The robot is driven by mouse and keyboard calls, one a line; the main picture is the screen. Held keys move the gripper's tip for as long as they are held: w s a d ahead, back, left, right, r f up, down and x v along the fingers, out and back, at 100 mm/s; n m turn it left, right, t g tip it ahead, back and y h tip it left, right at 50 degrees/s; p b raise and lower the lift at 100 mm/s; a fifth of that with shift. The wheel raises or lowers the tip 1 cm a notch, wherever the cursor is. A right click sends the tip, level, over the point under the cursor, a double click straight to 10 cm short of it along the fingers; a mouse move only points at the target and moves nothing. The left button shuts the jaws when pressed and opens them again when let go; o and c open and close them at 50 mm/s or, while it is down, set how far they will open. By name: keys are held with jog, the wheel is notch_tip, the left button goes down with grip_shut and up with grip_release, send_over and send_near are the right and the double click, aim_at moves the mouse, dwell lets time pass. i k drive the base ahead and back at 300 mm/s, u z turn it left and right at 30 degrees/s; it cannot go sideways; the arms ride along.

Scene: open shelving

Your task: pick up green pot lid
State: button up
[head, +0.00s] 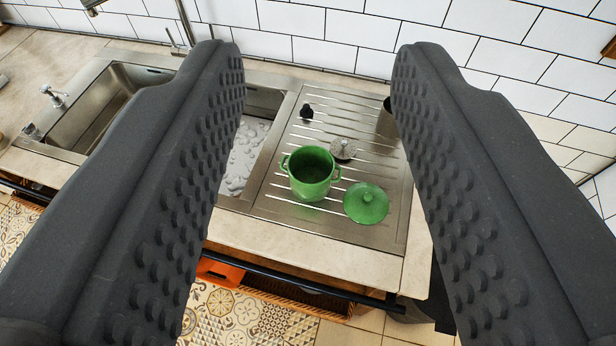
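The green pot lid (367,204) is round with a small knob on top. It lies knob up on the metal drainboard (285,205), near its front right corner. The green pot (311,173) stands open and upright just left of the lid, with a small handle on each side. My gripper (318,60) is wide open and empty. Its two dark, studded fingers frame the drainboard at left and right. The pot and lid show in the gap between the fingers, well below and apart from them.
A metal strainer-like item (343,149) sits behind the pot, and a small black item (306,112) is further back. A dark cylindrical item is partly hidden by the right finger. The sink (100,105) is at left. A tiled wall (330,30) closes the back.

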aim_at(364, 203)
jog(key=k, duration=1.15)
jog(key=z, duration=0.7)
jog(key=i, duration=1.7)
jog(key=u, duration=0.8)
